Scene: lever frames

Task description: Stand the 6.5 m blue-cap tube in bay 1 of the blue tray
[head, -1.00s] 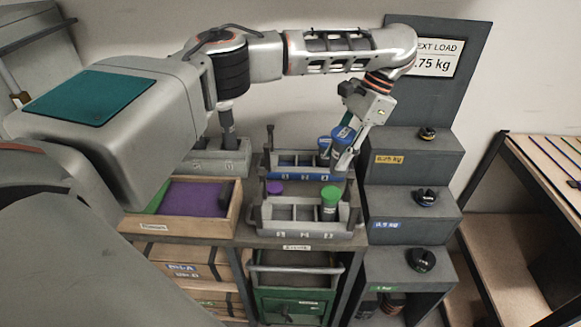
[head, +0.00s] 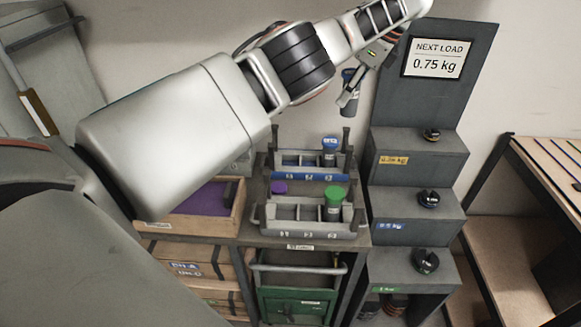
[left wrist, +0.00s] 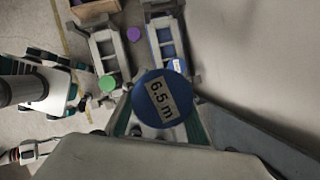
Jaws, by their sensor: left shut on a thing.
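My left gripper (head: 352,93) is shut on the blue-cap tube (head: 348,106), raised in the air behind and above the trays. In the left wrist view its blue cap (left wrist: 160,98) reads 6.5 m and sits between the fingers. The blue tray (head: 310,173) stands on the bench, lower and left of the gripper. Another blue-cap tube (head: 330,145) stands in its right bay; the other bays look empty. The tray's bay numbers are too small to read. It also shows in the left wrist view (left wrist: 158,36), partly hidden by the held cap.
In front is a grey tray (head: 292,233) with a green-cap tube (head: 333,203) at its right. A purple cap (head: 278,187) shows between the trays. Grey steps (head: 415,172) with dark weights rise at right, with a sign reading 0.75 kg (head: 438,57).

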